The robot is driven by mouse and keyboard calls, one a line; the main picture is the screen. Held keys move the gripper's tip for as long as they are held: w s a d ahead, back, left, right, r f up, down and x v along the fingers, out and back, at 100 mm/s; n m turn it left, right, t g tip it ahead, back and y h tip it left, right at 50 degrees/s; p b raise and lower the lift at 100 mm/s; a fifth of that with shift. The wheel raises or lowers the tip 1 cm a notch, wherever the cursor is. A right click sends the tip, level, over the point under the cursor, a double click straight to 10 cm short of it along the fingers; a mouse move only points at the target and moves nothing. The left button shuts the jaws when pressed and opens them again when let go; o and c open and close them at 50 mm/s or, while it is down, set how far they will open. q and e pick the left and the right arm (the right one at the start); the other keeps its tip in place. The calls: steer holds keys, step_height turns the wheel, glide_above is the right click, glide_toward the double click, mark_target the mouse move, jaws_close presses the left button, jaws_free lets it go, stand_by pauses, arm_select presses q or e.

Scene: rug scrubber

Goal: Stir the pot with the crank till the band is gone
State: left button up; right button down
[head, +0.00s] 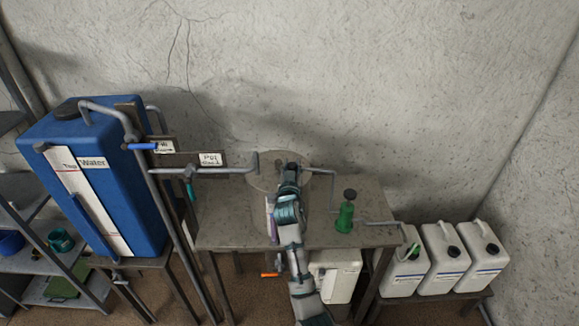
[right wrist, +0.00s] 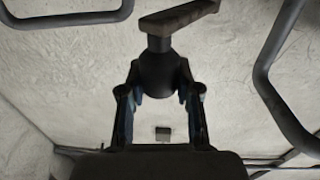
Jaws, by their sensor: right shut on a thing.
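The pot (head: 256,184) is a round grey vessel on the table, partly hidden behind my right arm. My right gripper (head: 291,170) is over the pot. In the right wrist view its two fingers close on the dark round knob of the crank (right wrist: 158,72), with a flat brown crank arm (right wrist: 180,17) across the knob's top. A narrow pale strip with a purple part (head: 273,226) shows at the pot's front, beside my arm; I cannot tell whether the purple is the band. The pot's inside is hidden. My left gripper is not in view.
A blue water tank (head: 140,190) stands left, with grey pipes (head: 215,171) reaching toward the pot. A green bottle (head: 345,216) stands on the table (head: 225,232) right of the pot. White canisters (head: 440,262) stand at the far right. Another pipe bends close to my gripper's right.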

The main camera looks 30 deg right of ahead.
steer(key=shift+f, duration=0.15)
steer(key=c, duration=0.8)
jaws_free()
steer(key=shift+d, duration=0.1)
steer(key=v, duration=1.2)
